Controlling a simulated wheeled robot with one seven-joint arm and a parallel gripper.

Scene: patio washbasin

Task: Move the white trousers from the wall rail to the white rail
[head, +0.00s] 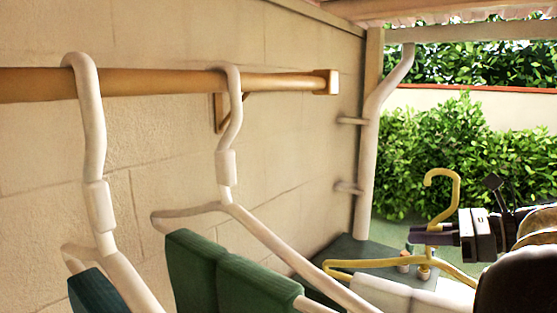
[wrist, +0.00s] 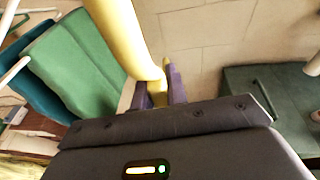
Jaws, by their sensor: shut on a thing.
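My gripper (head: 432,238) is shut on the neck of a yellow hanger (head: 441,197), off the rail, at the right of the head view. White cloth (head: 395,296), seemingly the white trousers, hangs on this hanger; only its top shows at the lower edge. In the wrist view the yellow hanger (wrist: 130,40) passes between the purple fingers of my gripper (wrist: 162,88). The tan wall rail (head: 165,83) runs along the wall at the left, apart from the held hanger. I cannot make out the white rail in either view.
Two white hangers hang on the wall rail, with green trousers (head: 220,272) and a dark teal garment (head: 97,292). A white pipe (head: 370,150) stands at the wall's corner. A dark green surface (head: 355,252) lies below it. Hedges are behind.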

